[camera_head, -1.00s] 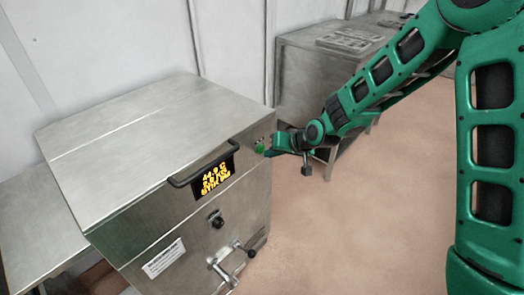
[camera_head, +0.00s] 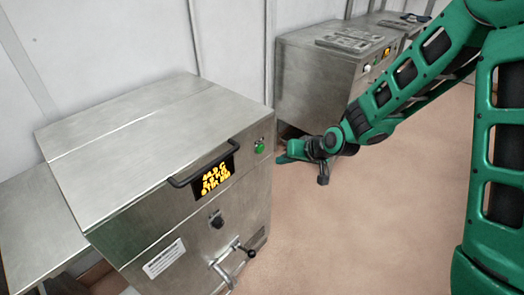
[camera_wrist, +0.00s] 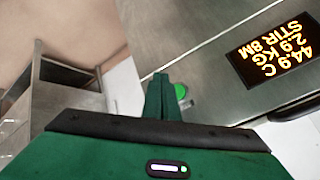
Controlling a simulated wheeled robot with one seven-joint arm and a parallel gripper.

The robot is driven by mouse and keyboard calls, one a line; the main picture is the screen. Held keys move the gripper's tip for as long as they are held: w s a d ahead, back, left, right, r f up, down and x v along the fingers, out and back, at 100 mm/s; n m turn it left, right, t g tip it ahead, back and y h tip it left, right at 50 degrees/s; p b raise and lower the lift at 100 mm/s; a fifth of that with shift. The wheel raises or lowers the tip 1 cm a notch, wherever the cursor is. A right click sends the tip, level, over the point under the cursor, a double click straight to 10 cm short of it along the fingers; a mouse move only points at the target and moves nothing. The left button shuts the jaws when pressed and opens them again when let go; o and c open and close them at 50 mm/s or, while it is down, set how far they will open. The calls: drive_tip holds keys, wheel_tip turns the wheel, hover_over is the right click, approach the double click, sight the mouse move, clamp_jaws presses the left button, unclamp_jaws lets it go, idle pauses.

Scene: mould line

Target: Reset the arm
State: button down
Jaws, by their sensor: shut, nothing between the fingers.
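My green arm reaches in from the right in the head view. My gripper (camera_head: 283,158) is shut and empty, just right of the steel machine's front and apart from it. In the wrist view the shut green fingers (camera_wrist: 160,98) point at the machine front beside a green button (camera_wrist: 181,92). The green button also shows in the head view (camera_head: 259,147). The steel machine (camera_head: 130,120) has a black handle (camera_head: 205,163) and a lit display (camera_head: 214,178), which reads 44.9 C, 2.9 KG, STIR 8M in the wrist view (camera_wrist: 272,50).
Below the display are a black knob (camera_head: 216,220) and a valve with a lever (camera_head: 232,262). A second steel machine (camera_head: 310,80) with flat moulds on top (camera_head: 350,42) stands behind my arm. The pink floor (camera_head: 360,230) is free at the right.

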idle(0.4)
drive_tip(key=s+d+r+m+g+h, duration=0.1)
drive_tip(key=s+d+r+h, duration=0.15)
drive_tip(key=d, duration=0.65)
drive_tip(key=s+d+r+m+h, duration=0.1)
drive_tip(key=s+d+r, duration=0.25)
drive_tip(key=d, duration=0.45)
drive_tip(key=s+d+r+m+g+h, duration=0.1)
drive_tip(key=s+d+r+h, duration=0.15)
drive_tip(key=d, duration=0.65)
drive_tip(key=s+d+r+m+g, duration=0.1)
drive_tip(key=s+d, duration=0.3)
drive_tip(key=s, duration=0.4)
drive_tip(key=s+d+r+m+g, duration=0.2)
drive_tip(key=s+d+r, duration=0.1)
drive_tip(key=s, duration=0.6)
drive_tip(key=s+d+r+m+g, duration=0.1)
drive_tip(key=s+d+r+m, duration=0.1)
drive_tip(key=s+d, duration=0.3)
drive_tip(key=s, duration=0.4)
drive_tip(key=shift+s, duration=0.2)
drive_tip(key=shift+w+d, duration=0.1)
drive_tip(key=shift+w, duration=0.05)
drive_tip(key=shift+w+f, duration=0.25)
drive_tip(key=shift+w, duration=0.25)
